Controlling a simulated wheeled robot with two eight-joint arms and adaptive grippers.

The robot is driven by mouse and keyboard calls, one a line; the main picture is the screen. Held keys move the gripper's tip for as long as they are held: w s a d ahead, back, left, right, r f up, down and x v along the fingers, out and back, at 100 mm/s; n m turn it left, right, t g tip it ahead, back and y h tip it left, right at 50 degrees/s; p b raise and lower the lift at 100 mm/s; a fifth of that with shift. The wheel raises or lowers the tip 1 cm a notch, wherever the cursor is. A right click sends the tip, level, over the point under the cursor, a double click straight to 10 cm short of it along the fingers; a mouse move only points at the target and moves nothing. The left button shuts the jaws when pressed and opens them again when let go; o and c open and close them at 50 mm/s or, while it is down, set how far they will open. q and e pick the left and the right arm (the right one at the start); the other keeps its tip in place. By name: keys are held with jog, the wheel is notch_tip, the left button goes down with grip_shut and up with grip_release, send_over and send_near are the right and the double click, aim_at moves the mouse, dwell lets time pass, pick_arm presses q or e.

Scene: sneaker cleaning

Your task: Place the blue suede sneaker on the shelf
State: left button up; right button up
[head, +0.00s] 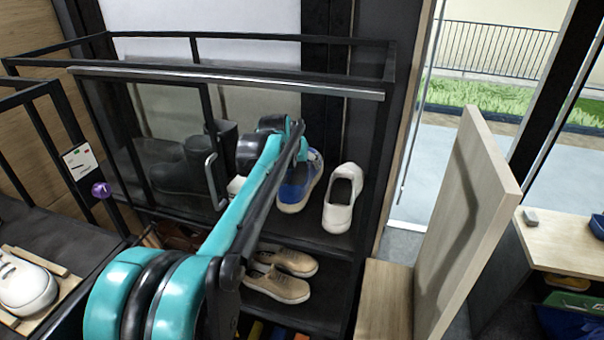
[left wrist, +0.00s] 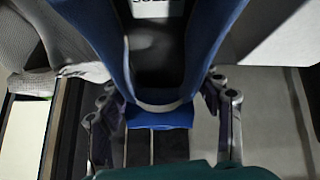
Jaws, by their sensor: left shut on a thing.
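The blue sneaker (head: 296,192) with a pale sole is in the upper compartment of the black shelf (head: 338,246). It lies at or just above the board; I cannot tell whether it rests there. My left arm reaches in from the front left, and its gripper is largely hidden behind the arm in the head view. In the left wrist view my left gripper (left wrist: 165,118) has its fingers on both sides of the blue sneaker's heel (left wrist: 160,106) and is shut on it. My right gripper is not in view.
A white shoe (head: 342,200) stands close right of the sneaker; another white one (head: 236,187) is partly hidden to its left. Dark boots (head: 185,165) stand behind the glass door (head: 150,140). Tan shoes (head: 282,275) lie on the board below. A wooden panel (head: 465,230) rises at right.

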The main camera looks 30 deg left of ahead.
aim_at(302, 175)
pick_arm(q)
notch_tip(302, 175, down, 2)
jog(key=shift+f, duration=0.55)
jog(key=o, duration=1.6)
